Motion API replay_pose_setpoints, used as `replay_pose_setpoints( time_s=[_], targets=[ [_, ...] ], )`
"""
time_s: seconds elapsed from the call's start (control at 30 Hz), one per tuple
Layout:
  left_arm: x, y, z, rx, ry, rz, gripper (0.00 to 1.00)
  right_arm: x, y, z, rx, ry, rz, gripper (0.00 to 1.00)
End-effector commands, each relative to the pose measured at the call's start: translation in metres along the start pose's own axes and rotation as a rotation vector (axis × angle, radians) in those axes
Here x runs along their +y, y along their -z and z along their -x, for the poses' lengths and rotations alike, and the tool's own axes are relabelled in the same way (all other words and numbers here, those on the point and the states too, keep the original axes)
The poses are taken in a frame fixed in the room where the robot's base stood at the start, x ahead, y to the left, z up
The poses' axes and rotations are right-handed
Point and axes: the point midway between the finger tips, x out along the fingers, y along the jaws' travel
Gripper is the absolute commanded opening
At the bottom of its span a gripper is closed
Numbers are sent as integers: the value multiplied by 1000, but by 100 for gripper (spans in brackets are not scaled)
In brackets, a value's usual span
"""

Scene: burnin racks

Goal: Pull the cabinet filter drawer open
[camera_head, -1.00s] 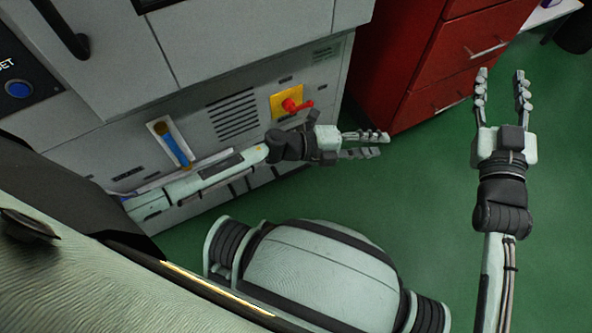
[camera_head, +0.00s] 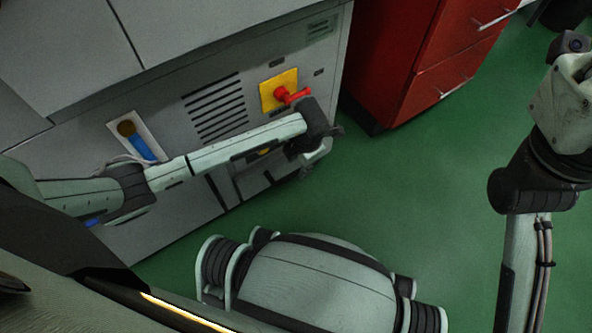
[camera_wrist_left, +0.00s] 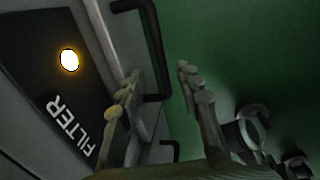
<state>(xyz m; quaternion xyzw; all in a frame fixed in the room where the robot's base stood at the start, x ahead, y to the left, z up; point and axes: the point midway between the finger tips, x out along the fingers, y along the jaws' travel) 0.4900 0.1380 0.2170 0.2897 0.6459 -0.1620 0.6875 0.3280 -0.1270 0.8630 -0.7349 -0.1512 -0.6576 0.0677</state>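The grey cabinet (camera_head: 215,110) stands at the left and centre of the head view. In the left wrist view, a dark panel (camera_wrist_left: 40,95) reads FILTER and has a lit yellow-white lamp (camera_wrist_left: 69,60). A black bracket handle (camera_wrist_left: 154,50) stands out from the cabinet front beside it. My left gripper (camera_wrist_left: 158,72) is open, its two fingers apart, with the handle showing in the gap between the fingertips; contact cannot be told. In the head view, the left gripper (camera_head: 314,162) points down low at the cabinet front, partly hidden by its wrist. My right arm's fingers are out of view.
A red switch on a yellow plate (camera_head: 280,92) sits just above my left wrist. Another dark handle (camera_wrist_left: 165,152) shows lower in the wrist view. A red drawer unit (camera_head: 415,60) stands to the right. Green floor (camera_head: 420,190) is clear between my arms.

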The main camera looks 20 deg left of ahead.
Motion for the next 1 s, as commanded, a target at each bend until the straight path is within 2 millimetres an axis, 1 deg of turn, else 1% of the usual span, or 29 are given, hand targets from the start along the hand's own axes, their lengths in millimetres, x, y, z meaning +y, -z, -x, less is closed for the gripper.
replay_pose_setpoints(
  time_s=[0.03, 0.2, 0.37, 0.6, 0.63, 0.67, 0.9, 1.0],
  targets=[
    [-2, 0, -13, 0, 2, 2, 34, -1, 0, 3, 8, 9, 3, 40],
    [-1, 0, -35, -1, 2, 1, 34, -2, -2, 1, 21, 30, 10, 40],
    [-1, 0, -43, -2, 2, 1, 34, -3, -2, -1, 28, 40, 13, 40],
    [-1, -1, -44, -2, 2, 0, 34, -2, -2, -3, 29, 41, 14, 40],
    [-1, -1, -44, -2, 2, 0, 33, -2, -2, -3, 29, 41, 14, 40],
    [-1, -1, -44, -2, 2, 0, 29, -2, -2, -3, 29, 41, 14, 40],
    [-1, -1, -44, -2, 2, 0, 0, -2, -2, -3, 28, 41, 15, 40],
    [-1, 0, -44, -2, 2, 0, 0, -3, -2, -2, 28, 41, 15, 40]
  ],
)
